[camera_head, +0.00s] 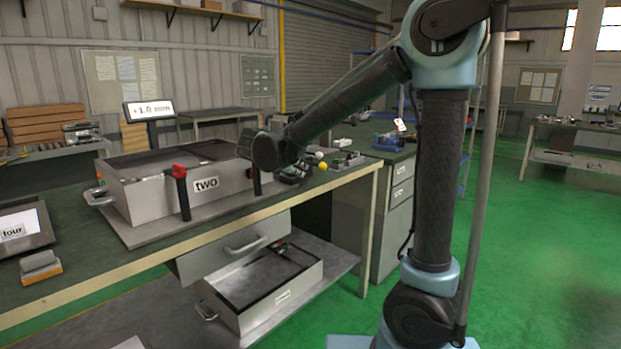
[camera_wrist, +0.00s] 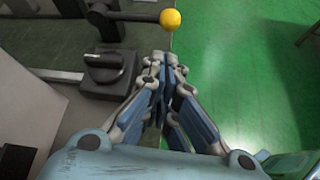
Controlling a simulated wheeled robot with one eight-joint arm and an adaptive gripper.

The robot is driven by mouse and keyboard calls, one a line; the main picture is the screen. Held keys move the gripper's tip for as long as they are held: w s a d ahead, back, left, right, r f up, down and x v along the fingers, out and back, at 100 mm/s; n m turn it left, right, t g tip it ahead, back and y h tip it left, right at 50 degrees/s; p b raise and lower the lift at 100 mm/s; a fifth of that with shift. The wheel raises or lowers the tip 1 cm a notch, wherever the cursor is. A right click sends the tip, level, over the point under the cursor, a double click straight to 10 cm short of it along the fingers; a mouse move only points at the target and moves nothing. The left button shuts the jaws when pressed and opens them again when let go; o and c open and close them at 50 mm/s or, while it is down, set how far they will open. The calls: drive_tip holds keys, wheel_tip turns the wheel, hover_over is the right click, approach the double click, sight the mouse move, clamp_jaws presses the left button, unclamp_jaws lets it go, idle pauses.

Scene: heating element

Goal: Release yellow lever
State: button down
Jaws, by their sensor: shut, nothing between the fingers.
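The yellow lever's round knob (camera_wrist: 171,19) is at the top middle of the wrist view, on the end of a dark rod that reaches out from a black fitting at the upper left. The small yellow knob also shows in the head view (camera_head: 322,167), just right of my arm's end. My gripper (camera_wrist: 163,58) is shut and empty, with its fingers together below the knob in the picture. A gap shows between the fingertips and the knob, and I see no contact. In the head view my arm's end hides part of the device around the lever.
A dark block with a black rotary switch (camera_wrist: 103,70) lies left of my fingers. A grey metal box marked "two" (camera_head: 140,195) with red-topped black clamps stands on the workbench (camera_head: 130,268). A drawer cabinet (camera_head: 400,180) stands behind. Green floor right of the bench is open.

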sight(314, 164)
drive_tip(key=x, duration=1)
